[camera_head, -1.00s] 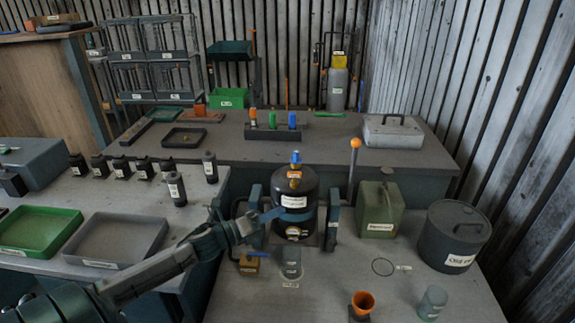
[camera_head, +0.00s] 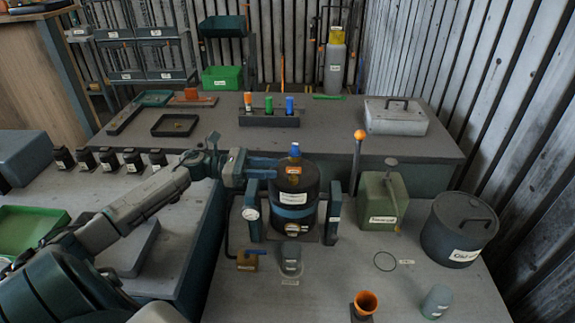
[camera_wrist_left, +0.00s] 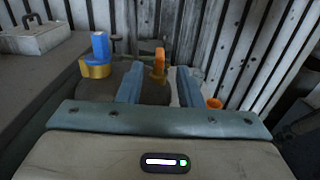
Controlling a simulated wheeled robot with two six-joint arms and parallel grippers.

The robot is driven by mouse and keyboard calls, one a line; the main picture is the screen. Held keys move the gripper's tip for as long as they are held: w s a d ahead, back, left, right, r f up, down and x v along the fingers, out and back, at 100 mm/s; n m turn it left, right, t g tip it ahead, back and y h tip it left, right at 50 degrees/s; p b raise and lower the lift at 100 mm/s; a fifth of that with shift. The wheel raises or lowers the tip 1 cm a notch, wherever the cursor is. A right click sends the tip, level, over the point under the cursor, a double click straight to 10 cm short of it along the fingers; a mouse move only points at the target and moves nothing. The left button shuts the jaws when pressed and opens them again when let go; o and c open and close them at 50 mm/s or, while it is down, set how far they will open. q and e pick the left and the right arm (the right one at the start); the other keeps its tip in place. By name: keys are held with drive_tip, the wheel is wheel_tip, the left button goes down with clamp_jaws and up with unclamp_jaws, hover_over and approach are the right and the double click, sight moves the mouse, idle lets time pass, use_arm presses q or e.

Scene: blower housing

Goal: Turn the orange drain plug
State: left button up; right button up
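The orange plug (camera_head: 294,170) sits at the top of the dark cylindrical housing (camera_head: 291,198), just in front of a blue cap on a brass fitting (camera_head: 295,152). In the left wrist view the orange plug (camera_wrist_left: 159,66) stands up beyond and between the fingers, and the blue cap (camera_wrist_left: 100,46) is to the left of them. My left gripper (camera_head: 271,168) is at the housing's upper left, level with its top. Its two blue fingers (camera_wrist_left: 158,86) are apart with nothing between them, short of the plug. My right gripper is not in view.
A lever with an orange knob (camera_head: 359,135) rises behind right of the housing. A green can (camera_head: 378,205) and a dark lidded drum (camera_head: 456,232) stand to the right. An orange funnel (camera_head: 365,302) and a small cup (camera_head: 291,262) are in front.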

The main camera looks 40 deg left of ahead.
sight(287, 168)
use_arm(q)
drive_tip(key=p+x, duration=0.1)
drive_tip(key=x, duration=0.2)
drive_tip(key=shift+w+d+r, duration=0.15)
drive_tip(key=shift+w+d, duration=0.1)
drive_tip(key=shift+d, duration=0.05)
drive_tip(key=shift+p+x, duration=0.5)
drive_tip(key=shift+x, duration=0.4)
drive_tip(key=shift+s, duration=0.1)
clamp_jaws()
